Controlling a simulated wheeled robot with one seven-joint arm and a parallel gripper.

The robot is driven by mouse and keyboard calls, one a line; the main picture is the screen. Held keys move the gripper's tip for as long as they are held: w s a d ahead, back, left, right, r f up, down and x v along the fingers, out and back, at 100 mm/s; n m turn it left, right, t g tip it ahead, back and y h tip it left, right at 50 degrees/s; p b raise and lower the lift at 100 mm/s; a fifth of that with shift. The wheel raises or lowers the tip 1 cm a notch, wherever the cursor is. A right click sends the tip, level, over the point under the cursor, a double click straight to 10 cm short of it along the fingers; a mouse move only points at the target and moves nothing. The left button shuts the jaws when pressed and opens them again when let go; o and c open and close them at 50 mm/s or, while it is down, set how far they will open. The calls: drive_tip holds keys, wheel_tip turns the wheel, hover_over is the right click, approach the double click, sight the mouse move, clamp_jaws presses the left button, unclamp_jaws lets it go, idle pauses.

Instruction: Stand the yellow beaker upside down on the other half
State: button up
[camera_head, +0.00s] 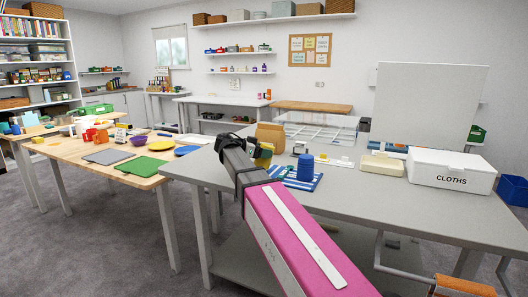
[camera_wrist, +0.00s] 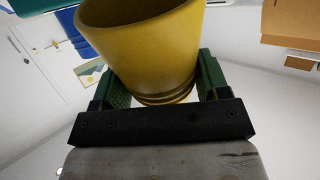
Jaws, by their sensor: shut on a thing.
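The yellow beaker (camera_wrist: 155,50) is between the green-padded fingers of my gripper (camera_wrist: 165,88) in the wrist view. Its ringed narrow end is near the palm and its wider end points away. In the head view my gripper (camera_head: 262,150) holds the beaker (camera_head: 265,161) above the grey table, mostly hidden behind my wrist. A blue beaker (camera_head: 306,170) stands on a blue-and-white striped mat (camera_head: 311,183), its wider end down. The mat's left part is partly hidden by my arm.
The grey table (camera_head: 375,205) also holds a white CLOTHS box (camera_head: 450,171), a cream block-like item (camera_head: 382,164), a brown bag-like item (camera_head: 270,135) and a clear divided tray (camera_head: 318,130). A wooden table (camera_head: 75,150) stands left. The grey table's front right is clear.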

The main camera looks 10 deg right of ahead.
drive_tip(key=shift+f, duration=0.4)
idle(0.4)
drive_tip(key=o, duration=1.4)
drive_tip(key=shift+c, duration=0.2)
drive_tip(key=v, duration=1)
drive_tip(key=shift+a, duration=0.35)
drive_tip(key=shift+s+r, duration=0.1)
drive_tip(key=shift+s, duration=0.05)
